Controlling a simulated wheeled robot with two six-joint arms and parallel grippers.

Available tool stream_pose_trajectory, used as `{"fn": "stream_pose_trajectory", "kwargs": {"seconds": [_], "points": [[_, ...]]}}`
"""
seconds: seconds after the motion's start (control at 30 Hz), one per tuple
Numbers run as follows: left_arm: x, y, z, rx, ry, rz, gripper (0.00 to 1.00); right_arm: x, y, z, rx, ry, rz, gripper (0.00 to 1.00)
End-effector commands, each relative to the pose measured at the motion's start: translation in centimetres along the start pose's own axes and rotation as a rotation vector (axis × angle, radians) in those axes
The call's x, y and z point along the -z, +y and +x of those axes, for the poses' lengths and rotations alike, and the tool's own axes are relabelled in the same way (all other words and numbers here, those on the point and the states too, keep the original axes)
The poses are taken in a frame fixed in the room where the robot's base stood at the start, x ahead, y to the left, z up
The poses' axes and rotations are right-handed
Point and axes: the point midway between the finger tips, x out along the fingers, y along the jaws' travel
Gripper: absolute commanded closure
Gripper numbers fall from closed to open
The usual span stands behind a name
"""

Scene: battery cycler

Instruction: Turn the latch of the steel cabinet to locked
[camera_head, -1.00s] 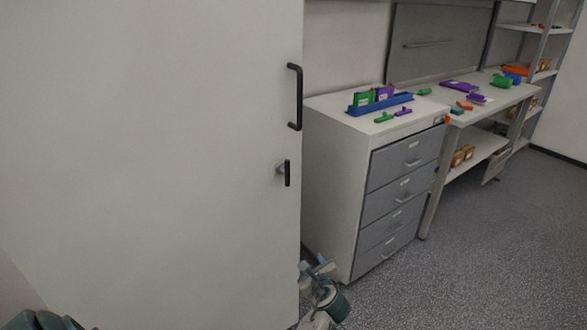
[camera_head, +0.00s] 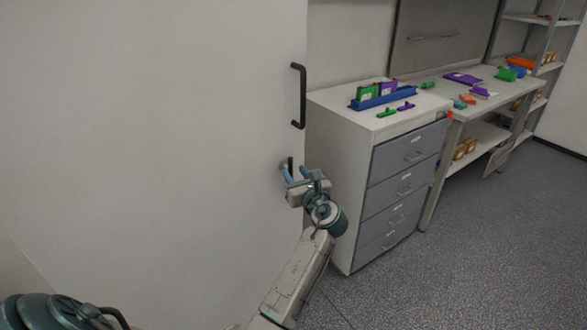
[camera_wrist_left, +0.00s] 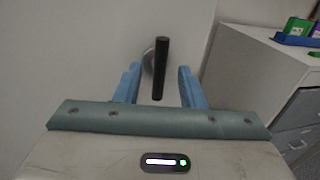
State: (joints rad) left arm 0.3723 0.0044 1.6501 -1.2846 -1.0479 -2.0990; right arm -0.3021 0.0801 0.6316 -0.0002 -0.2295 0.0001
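The steel cabinet (camera_head: 150,130) fills the left of the head view, its pale door closed, with a black bar handle (camera_head: 300,96). Below that handle is the small black latch (camera_head: 290,162), its lower part hidden behind my gripper. In the left wrist view the latch (camera_wrist_left: 161,68) stands about upright, leaning slightly, on a round grey base. My left gripper (camera_head: 296,174) is open in front of the latch. Its blue fingers (camera_wrist_left: 160,82) are on either side of the latch, with gaps showing on both sides. My right gripper is not in view.
A drawer cabinet (camera_head: 335,170) stands close to the right of the steel cabinet, with a blue rack (camera_head: 385,100) and small coloured parts on top. A workbench (camera_head: 505,97) and shelving (camera_head: 540,20) are further right. The grey floor (camera_head: 490,240) in front is clear.

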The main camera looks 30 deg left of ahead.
Motion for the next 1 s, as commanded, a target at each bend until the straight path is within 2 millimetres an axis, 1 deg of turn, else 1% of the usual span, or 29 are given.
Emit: {"fn": "stream_pose_trajectory", "kwargs": {"seconds": [0.03,0.1,0.2,0.5,0.57,0.6,0.7,1.0], "points": [[-0.2,0.0,0.7,0.000,-0.001,0.002,0.64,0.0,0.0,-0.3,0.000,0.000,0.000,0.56],[-0.1,0.0,1.4,0.000,0.000,0.001,0.64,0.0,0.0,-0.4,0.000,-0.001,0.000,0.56],[0.0,0.0,1.9,0.000,0.001,0.000,0.64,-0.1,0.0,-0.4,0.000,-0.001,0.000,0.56],[0.1,0.0,2.1,0.001,0.001,-0.002,0.64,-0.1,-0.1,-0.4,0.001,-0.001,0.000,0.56],[0.1,0.0,2.1,0.001,0.001,-0.001,0.76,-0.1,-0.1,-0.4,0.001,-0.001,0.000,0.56],[0.1,0.0,2.1,0.001,0.001,-0.001,0.84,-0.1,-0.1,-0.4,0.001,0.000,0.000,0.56],[0.1,0.0,2.1,0.001,0.001,-0.001,1.00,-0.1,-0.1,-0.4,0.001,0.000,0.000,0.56],[0.2,0.0,2.0,0.001,-0.003,-0.022,1.00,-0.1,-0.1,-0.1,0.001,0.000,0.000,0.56]]}}
